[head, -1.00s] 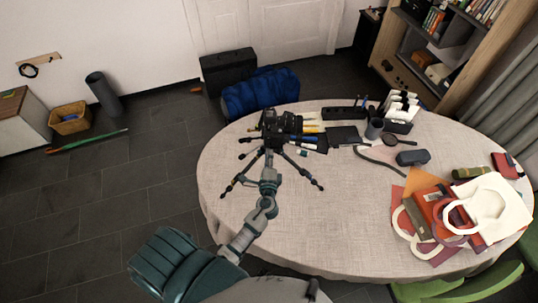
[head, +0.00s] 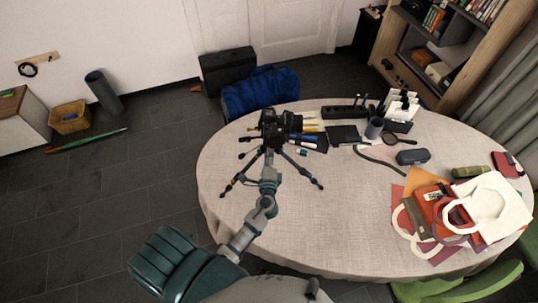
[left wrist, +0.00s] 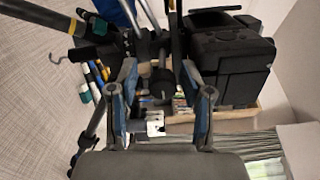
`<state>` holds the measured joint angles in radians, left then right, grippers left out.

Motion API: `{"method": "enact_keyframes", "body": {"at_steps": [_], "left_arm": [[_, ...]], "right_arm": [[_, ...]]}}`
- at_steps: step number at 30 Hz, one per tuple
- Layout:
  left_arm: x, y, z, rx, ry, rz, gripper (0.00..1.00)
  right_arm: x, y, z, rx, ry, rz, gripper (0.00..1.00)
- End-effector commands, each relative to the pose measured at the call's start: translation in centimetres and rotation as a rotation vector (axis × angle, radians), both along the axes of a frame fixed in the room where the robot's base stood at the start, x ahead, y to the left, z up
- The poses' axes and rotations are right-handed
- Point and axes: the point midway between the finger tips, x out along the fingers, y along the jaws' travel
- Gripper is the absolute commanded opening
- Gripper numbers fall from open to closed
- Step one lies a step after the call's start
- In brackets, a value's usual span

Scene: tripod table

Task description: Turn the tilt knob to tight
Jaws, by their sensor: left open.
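A black camera (head: 277,124) sits on a small tripod (head: 238,178) with spread legs at the left part of the table. In the left wrist view the camera body (left wrist: 232,62) fills the upper right. My left gripper (head: 268,158) reaches up to the tripod head from below. In the left wrist view its two fingers (left wrist: 162,78) are apart, with a dark round knob (left wrist: 161,83) showing between them. I cannot tell whether either finger touches it, or which setting it is at. My right gripper is not in view.
The round table (head: 310,220) has clear cloth at its front. Bags (head: 490,208) cover the right side.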

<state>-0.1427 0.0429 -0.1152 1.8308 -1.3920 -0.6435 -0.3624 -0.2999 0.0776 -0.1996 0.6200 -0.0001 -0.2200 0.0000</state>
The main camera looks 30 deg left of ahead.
Motion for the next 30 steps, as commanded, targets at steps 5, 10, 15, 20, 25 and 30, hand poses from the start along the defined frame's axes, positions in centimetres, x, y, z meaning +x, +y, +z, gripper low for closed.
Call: {"method": "enact_keyframes", "body": {"at_steps": [5, 10, 15, 20, 25, 30], "left_arm": [[-0.4, -0.2, 0.2, 0.001, -0.003, 0.000, 0.52], [-2.5, -1.4, 0.0, -0.001, 0.000, 0.001, 0.52], [-4.9, -2.7, -0.1, -0.001, 0.002, 0.000, 0.52], [-6.4, -3.6, -0.1, -0.001, 0.002, 0.000, 0.52], [-6.9, -3.9, -0.1, 0.000, 0.001, 0.000, 0.52], [-6.9, -3.9, -0.1, 0.000, 0.001, 0.000, 0.52]], "right_arm": [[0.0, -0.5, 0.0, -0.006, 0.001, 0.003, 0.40], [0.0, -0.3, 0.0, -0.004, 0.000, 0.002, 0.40], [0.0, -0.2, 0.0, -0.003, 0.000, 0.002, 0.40], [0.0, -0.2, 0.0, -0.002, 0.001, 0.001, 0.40], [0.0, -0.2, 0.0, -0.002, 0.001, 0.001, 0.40], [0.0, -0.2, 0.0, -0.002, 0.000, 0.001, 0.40]]}}
